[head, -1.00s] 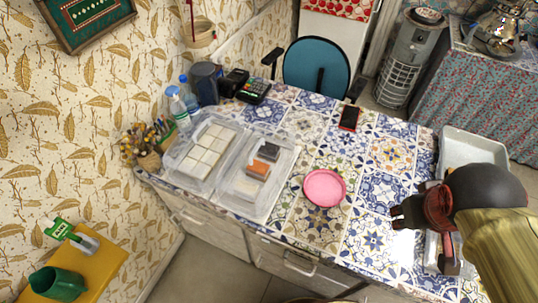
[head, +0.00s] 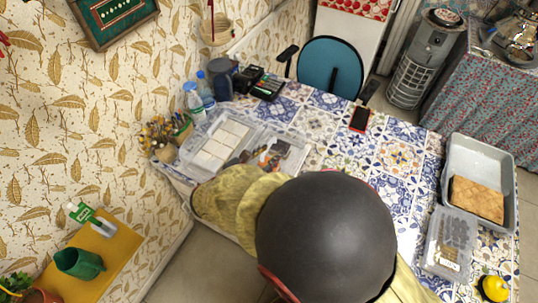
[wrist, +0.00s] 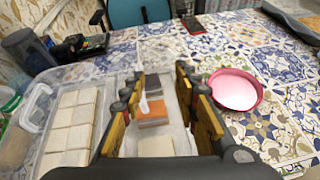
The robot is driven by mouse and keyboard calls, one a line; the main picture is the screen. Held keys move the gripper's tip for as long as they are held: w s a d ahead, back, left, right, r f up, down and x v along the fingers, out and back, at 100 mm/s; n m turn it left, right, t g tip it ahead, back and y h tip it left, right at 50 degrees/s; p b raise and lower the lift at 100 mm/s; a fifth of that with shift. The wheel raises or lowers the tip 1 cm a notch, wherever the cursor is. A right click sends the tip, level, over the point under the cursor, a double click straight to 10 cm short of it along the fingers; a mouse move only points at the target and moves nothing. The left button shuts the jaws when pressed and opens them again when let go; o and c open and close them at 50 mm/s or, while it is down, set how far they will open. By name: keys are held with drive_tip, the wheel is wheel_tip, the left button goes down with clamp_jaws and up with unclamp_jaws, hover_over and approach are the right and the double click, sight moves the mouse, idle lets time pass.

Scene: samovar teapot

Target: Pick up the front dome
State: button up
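No dome shape can be told for certain. A clear plastic container (wrist: 133,66) holds an orange-brown block (wrist: 152,114) in front of a dark grey block (wrist: 155,87); a pale flat piece (wrist: 157,147) shows nearer the wrist camera. In the head view my arm partly covers this container (head: 302,150). My gripper (wrist: 162,84) is open in the wrist view, its two yellow-and-black fingers apart, with the blocks visible between them. Nothing is held. In the head view my arm hides most of the gripper.
A container of pale square pieces (wrist: 72,125) stands at the left. A pink plate (wrist: 234,90) lies to the right, mostly hidden in the head view. A phone (head: 360,119) lies farther back. A grey tray (head: 478,150) and a lidded box (head: 447,243) stand at the right.

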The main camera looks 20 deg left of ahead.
sight(269, 157)
drive_tip(key=a, duration=0.1)
drive_tip(key=s+a+f+n, duration=0.1)
drive_tip(key=a+y, duration=0.1)
drive_tip(key=shift+s+a+f+n+t, duration=0.2)
drive_tip(key=shift+s+n+t, duration=0.1)
drive_tip(key=shift+n, duration=0.1)
drive_tip(key=shift+w+a+f, duration=0.1)
drive_tip(key=shift+w+f, duration=0.15)
drive_tip(key=x, duration=0.2)
drive_tip(key=b+x, duration=0.1)
drive_tip(key=x, duration=0.1)
drive_tip(key=b+x, duration=0.1)
drive_tip(key=x, duration=0.1)
drive_tip(key=shift+w+f, duration=0.1)
drive_tip(key=shift+f, duration=0.25)
drive_tip(key=shift+w, duration=0.35)
drive_tip(key=shift+c, duration=0.4)
clamp_jaws()
